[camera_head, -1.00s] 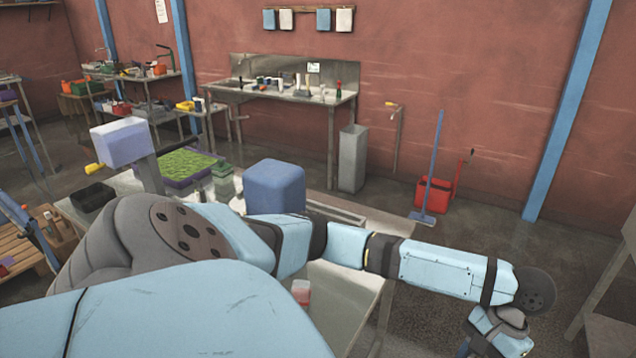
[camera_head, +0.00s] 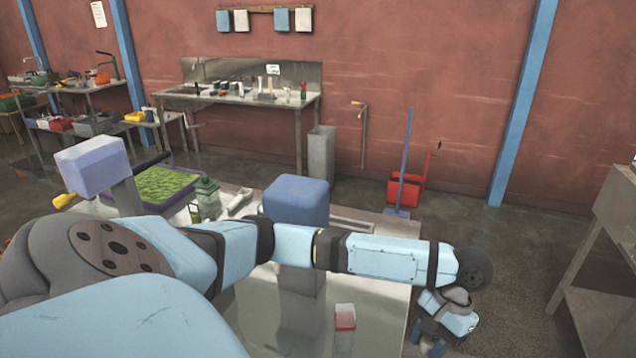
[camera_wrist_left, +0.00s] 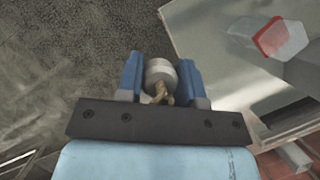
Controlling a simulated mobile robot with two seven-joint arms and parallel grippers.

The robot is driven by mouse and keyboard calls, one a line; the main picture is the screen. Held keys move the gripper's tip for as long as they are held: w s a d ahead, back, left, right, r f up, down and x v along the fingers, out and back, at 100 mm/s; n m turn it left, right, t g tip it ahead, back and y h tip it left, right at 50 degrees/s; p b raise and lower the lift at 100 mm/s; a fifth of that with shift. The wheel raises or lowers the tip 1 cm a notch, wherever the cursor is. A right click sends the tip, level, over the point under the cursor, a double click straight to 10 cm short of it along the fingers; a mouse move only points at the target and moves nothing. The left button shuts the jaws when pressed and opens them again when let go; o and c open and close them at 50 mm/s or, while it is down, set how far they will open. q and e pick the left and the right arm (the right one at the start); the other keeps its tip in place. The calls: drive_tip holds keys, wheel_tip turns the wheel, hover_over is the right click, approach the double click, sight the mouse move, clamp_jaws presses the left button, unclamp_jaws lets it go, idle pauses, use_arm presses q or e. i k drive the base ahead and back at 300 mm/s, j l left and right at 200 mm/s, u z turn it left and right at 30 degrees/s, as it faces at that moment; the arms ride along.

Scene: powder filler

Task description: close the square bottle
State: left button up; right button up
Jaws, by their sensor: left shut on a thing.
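A small clear, square-sided bottle with a red part near its top (camera_head: 344,326) stands on the metal table, right of its middle. It also shows at the upper right of the left wrist view (camera_wrist_left: 271,37); I cannot tell whether its top is open. My left gripper (camera_head: 428,342) hangs at the end of its arm, right of the bottle and past the table's right edge. Its blue fingers (camera_wrist_left: 159,82) are shut on a pale grey round cap (camera_wrist_left: 160,71), with a brass-coloured piece below it. My right gripper is not in view.
On the metal table (camera_head: 381,286) stand a blue-topped machine (camera_head: 296,200), a purple tray with green contents (camera_head: 165,186) and a green-capped bottle (camera_head: 207,195). My left arm hides part of the table. Floor right of the table is clear up to a side bench (camera_head: 610,240).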

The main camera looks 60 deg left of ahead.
sight(344, 313)
drive_tip(key=k+j, duration=0.2)
drive_tip(key=j, duration=0.15)
drive_tip(key=k+j, duration=0.25)
drive_tip(key=j, duration=0.15)
drive_tip(key=k+j, duration=0.2)
drive_tip(key=j, duration=0.15)
drive_tip(key=k+j, duration=0.2)
drive_tip(key=j, duration=0.15)
